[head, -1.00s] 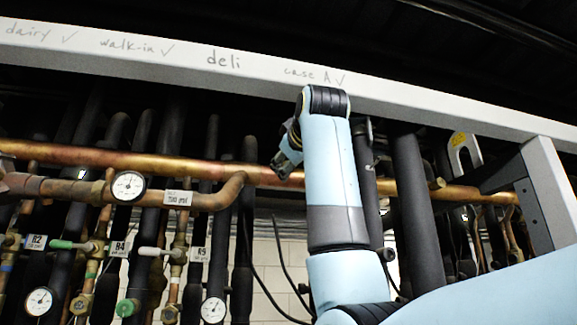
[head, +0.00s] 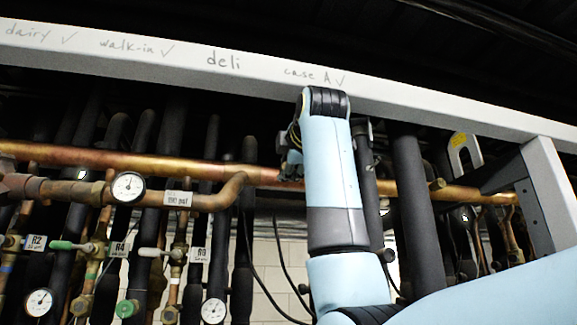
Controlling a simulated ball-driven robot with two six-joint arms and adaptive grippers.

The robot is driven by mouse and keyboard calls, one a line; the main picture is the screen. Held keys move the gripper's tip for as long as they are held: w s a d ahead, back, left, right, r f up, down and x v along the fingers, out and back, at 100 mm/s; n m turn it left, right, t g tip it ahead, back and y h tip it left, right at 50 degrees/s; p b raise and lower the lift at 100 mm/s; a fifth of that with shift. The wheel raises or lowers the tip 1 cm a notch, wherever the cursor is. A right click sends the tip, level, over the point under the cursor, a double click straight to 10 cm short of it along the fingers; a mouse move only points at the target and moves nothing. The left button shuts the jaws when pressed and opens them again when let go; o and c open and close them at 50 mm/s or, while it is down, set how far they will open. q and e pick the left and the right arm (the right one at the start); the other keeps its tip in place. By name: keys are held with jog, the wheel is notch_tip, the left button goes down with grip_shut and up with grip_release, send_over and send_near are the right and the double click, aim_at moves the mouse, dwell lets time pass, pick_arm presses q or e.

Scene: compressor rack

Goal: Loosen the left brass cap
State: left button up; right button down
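Two brass caps show low in the head view. The left brass cap (head: 82,304) is at the lower end of a valve, to the right of a gauge. The other brass cap (head: 170,314) is farther right, at the bottom edge. My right arm comes in from the right and rises in front of the pipes. My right gripper (head: 288,166) is small, dark and partly hidden behind the arm's upper link, near the copper pipe. It is up and to the right of both caps, well apart from them. Its fingers cannot be made out. My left gripper is not in view.
A copper pipe (head: 130,160) crosses the rack, with a lower pipe (head: 215,198) bending up into it. Gauges (head: 128,187) (head: 39,302) (head: 213,310), a green valve handle (head: 66,245) and a white one (head: 152,252) stick out near the caps. A white beam (head: 180,62) runs above.

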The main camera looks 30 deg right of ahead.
jog(key=n, duration=0.6)
jog(key=shift+f, duration=0.2)
jog(key=shift+w+n, duration=0.1)
jog(key=shift+n, duration=0.3)
jog(key=c, duration=1)
grip_release()
jog(key=shift+r, duration=0.1)
jog(key=v, duration=1.2)
